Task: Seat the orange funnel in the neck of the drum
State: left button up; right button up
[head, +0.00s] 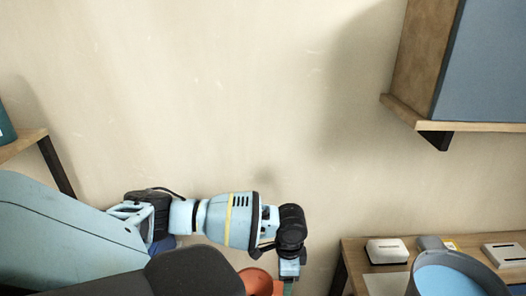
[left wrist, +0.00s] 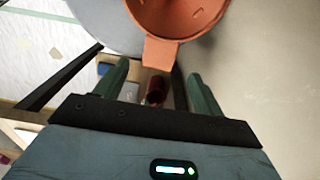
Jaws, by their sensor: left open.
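The orange funnel (head: 257,280) shows at the bottom edge of the head view, cut off, just left of my left gripper (head: 288,286). In the left wrist view the funnel (left wrist: 178,22) fills the top middle, with its flat tab (left wrist: 160,52) pointing toward the gap between the green fingers. My left gripper (left wrist: 157,70) is open, with the tab at or near its fingertips; I cannot tell whether they touch. A grey-blue rounded surface (left wrist: 95,18) lies behind the funnel; I cannot tell whether it is the drum. The drum's neck is not visible. My right gripper is not in view.
A wall cabinet (head: 482,62) hangs above. A shelf (head: 24,143) stands at the left. The wall between is bare.

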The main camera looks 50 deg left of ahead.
pick_arm(q)
jog(key=shift+w, duration=0.1)
jog(key=shift+f, duration=0.25)
jog(key=shift+s+d+f, duration=0.1)
jog(key=shift+s+f, duration=0.1)
jog(key=shift+f, duration=1.15)
jog(key=shift+s+f+b, duration=0.1)
jog(key=shift+f+b, duration=0.3)
jog(key=shift+f, duration=1.85)
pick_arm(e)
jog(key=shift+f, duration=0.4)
pick_arm(q)
jog(key=shift+c, duration=0.4)
